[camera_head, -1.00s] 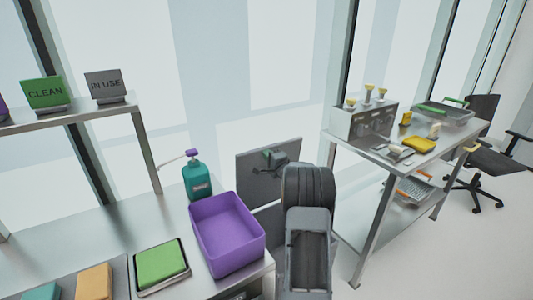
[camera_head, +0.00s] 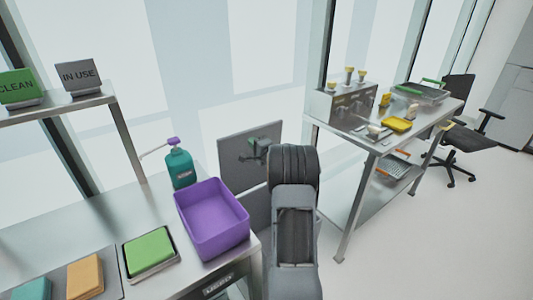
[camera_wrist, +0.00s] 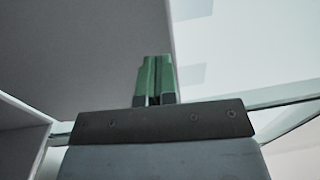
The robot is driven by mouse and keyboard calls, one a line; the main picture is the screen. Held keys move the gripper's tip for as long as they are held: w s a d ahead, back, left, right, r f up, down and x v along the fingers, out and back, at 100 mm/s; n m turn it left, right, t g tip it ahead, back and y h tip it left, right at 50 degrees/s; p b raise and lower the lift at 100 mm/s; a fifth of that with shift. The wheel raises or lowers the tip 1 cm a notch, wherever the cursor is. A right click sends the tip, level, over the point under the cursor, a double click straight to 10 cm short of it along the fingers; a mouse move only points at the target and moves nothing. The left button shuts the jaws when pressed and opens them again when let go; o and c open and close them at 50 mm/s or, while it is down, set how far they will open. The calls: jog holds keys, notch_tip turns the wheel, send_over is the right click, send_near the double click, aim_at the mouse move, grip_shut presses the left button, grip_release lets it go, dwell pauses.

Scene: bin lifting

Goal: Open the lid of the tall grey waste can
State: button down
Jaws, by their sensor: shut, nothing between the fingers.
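The tall grey waste can (camera_head: 257,207) stands beyond the right end of the counter, mostly hidden by my arm and the purple tub. Its flat dark grey lid (camera_head: 232,150) stands raised, nearly upright, above the can. In the wrist view the lid fills the upper left (camera_wrist: 75,50), and a paler panel, seemingly the can's wall (camera_wrist: 18,140), shows at lower left. My gripper (camera_head: 257,150), with green fingers, is in front of the lid. The fingers are shut and empty in the wrist view (camera_wrist: 154,68). I cannot tell whether they touch the lid.
A purple tub (camera_head: 212,245) and a teal pump bottle (camera_head: 180,168) stand on the counter, left of the can. A green block in a tray (camera_head: 150,250) lies further left. A metal table (camera_head: 360,135) with tools stands at right. Floor at lower right is clear.

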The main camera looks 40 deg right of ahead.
jog(key=s, duration=1.1)
jog(key=a+r+n+g+h+p, duration=0.1)
jog(key=a+r+n+g+p, duration=0.2)
jog(key=a, duration=0.5)
jog(key=a+r+n+g+h, duration=0.1)
jog(key=a+r+n+g, duration=0.35)
jog(key=a, duration=0.45)
jog(key=s+a+f+n+g+y+p, duration=0.1)
jog(key=s+a+n+g+y+p, duration=0.1)
jog(key=s+a+n+g+y, duration=0.2)
jog(key=s+a+n+g, duration=0.3)
jog(key=s+a+n, duration=0.4)
jog(key=s+a, duration=0.6)
jog(key=shift+s+a+f+n+p, duration=0.3)
jog(key=shift+s+f+n+p, duration=0.1)
jog(key=shift+s, duration=0.95)
jog(key=shift+d+g, duration=0.1)
jog(key=shift+g, duration=0.15)
